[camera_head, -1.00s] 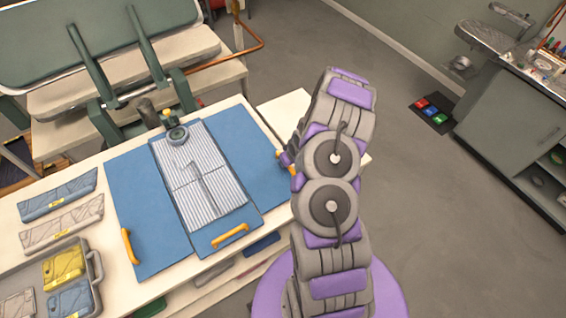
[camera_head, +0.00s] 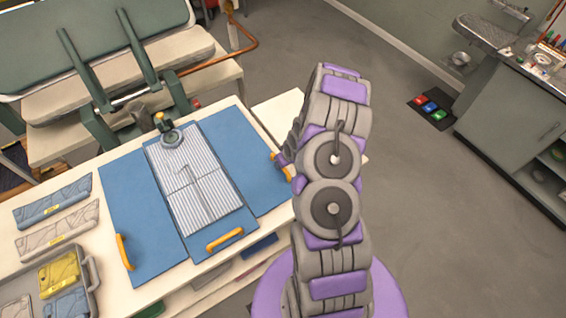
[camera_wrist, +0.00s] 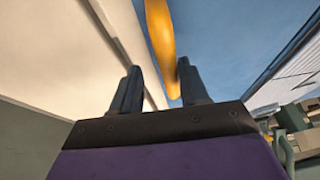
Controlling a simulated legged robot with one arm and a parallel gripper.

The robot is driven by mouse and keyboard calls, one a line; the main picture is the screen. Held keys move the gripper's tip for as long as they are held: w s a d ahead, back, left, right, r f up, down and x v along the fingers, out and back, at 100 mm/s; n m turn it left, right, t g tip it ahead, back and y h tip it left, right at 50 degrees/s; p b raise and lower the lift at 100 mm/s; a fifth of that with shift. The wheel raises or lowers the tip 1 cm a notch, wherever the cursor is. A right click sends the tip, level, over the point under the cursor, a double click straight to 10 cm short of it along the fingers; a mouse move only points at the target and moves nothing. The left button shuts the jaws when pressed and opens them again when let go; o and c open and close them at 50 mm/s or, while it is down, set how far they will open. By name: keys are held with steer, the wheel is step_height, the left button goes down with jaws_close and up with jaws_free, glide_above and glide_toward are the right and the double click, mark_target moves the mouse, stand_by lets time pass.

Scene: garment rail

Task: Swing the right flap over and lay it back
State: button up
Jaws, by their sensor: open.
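The blue folding board (camera_head: 130,220) lies flat on the white table with a striped grey garment (camera_head: 198,185) on its middle panel. The right flap (camera_head: 235,145) lies flat, its right edge partly behind my arm. In the wrist view the right flap (camera_wrist: 225,40) fills the upper right, and its orange handle (camera_wrist: 162,40) runs down toward my gripper (camera_wrist: 158,88). My gripper is open, with one finger on either side of the handle's lower end in that picture. Whether the fingers touch the handle I cannot tell. In the head view my arm mostly hides the gripper.
Two folded garments (camera_head: 55,203) lie left of the board. A grey tray (camera_head: 92,275) holds folded clothes. Other orange handles sit on the left flap (camera_head: 124,252) and bottom flap (camera_head: 225,240). A pressing machine (camera_head: 100,60) stands behind; the floor at right is mostly clear.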

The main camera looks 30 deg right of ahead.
steer(key=v, duration=1.6)
steer(key=shift+a+r+b, duration=0.15)
steer(key=shift+r+b, duration=0.2)
steer(key=shift+b, duration=0.1)
steer(key=shift+a, duration=0.1)
steer(key=s+a+r+g+b, duration=0.2)
steer(key=s+a+r+b, duration=0.15)
steer(key=s+a, duration=0.2)
steer(key=s+a+r+g+b, duration=0.25)
steer(key=s+a+b, duration=0.2)
steer(key=a, duration=0.25)
steer(key=s+a+r+g+b, duration=0.1)
steer(key=s+a, duration=0.3)
steer(key=s, duration=0.4)
steer(key=s+a+r+g+b, duration=0.1)
steer(key=s+a+b, duration=0.3)
steer(key=s, duration=0.5)
steer(key=shift+s+a+r+h+b, duration=0.35)
steer(key=shift+a+r, duration=0.15)
steer(key=shift+r, duration=0.1)
steer(key=shift+w, duration=0.1)
